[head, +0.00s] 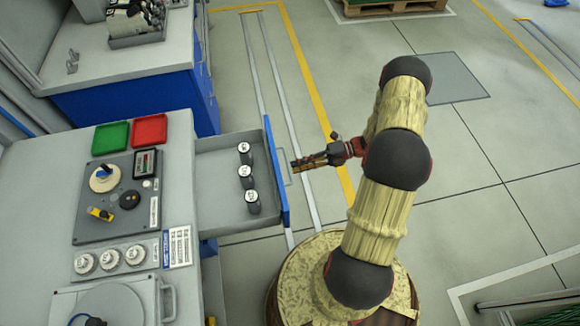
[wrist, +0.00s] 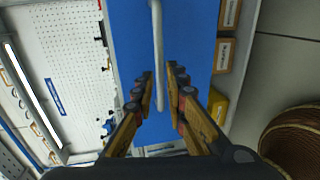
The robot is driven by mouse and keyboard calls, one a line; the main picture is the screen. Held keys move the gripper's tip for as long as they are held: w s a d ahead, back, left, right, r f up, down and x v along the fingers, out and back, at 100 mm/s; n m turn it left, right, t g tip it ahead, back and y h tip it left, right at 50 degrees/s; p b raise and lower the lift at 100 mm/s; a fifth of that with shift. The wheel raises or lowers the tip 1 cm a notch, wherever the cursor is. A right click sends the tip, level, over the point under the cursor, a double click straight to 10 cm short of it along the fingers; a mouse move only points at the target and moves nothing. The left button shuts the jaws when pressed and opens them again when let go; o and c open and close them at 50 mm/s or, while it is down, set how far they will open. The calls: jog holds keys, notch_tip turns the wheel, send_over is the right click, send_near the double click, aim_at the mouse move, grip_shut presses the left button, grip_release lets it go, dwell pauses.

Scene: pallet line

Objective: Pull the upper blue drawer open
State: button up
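The upper blue drawer stands pulled out from the grey workbench in the head view; its blue front (head: 272,165) faces right and its grey tray (head: 212,190) shows. A pale bar handle (head: 285,172) is on the front. In the wrist view the blue front (wrist: 195,35) fills the middle and the handle (wrist: 157,50) runs lengthwise between my fingers. My gripper (head: 296,164) is at the handle, and it also shows in the wrist view (wrist: 160,85). Its fingers are apart, with gaps visible beside the handle. I cannot tell how deep the handle sits between them.
Several dark cylinders with white tops, one here (head: 246,172), stand in the drawer. The workbench top (head: 120,220) carries a green tray (head: 110,138), a red tray (head: 149,130) and a control panel (head: 100,215).

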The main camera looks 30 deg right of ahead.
jog(key=v, duration=0.7)
jog(key=shift+d, duration=0.4)
jog(key=shift+s, duration=0.1)
